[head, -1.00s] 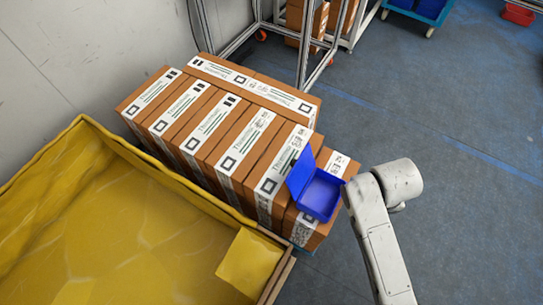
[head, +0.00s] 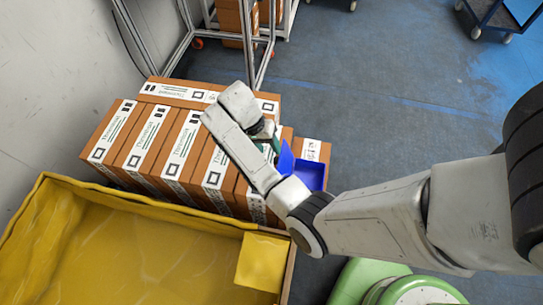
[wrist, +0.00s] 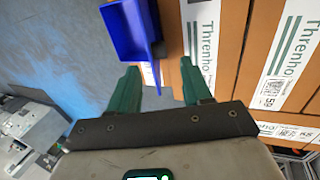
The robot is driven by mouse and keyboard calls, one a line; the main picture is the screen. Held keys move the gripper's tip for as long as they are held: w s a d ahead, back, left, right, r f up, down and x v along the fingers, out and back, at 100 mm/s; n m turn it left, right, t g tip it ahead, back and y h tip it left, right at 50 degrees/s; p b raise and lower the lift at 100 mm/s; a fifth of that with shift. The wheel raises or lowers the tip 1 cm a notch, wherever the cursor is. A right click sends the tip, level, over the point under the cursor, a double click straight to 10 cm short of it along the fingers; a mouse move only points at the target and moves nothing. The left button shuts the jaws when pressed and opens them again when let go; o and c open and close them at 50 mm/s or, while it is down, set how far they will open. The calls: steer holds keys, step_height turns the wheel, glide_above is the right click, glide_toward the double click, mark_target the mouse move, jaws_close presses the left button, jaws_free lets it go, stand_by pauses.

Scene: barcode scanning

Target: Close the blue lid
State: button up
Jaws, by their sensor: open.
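The small blue box (head: 309,173) sits open at the right end of the row of cartons, and its blue lid (head: 286,158) stands up on the left side. My arm crosses in front and covers part of the lid and the cartons. In the wrist view, the blue box and lid (wrist: 128,32) show at the top centre, and I cannot tell clearly where box and lid meet. My gripper (wrist: 160,92) is open with its green fingers apart. The blue part lies just ahead of the fingers, nearer the left one. In the head view, the fingers are mostly hidden behind my wrist.
Brown cartons (head: 160,138) with white labels stand in a row by the wall. A yellow bin (head: 110,245) is in front of them. A metal frame rack (head: 190,35) stands behind. The blue-grey floor (head: 400,110) on the right is mostly open.

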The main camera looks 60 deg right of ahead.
steer(key=x, duration=0.6)
steer(key=shift+s+d+f, duration=0.15)
steer(key=shift+s+f, duration=0.05)
steer(key=shift+f, duration=0.05)
steer(key=shift+c, duration=0.4)
jaws_close()
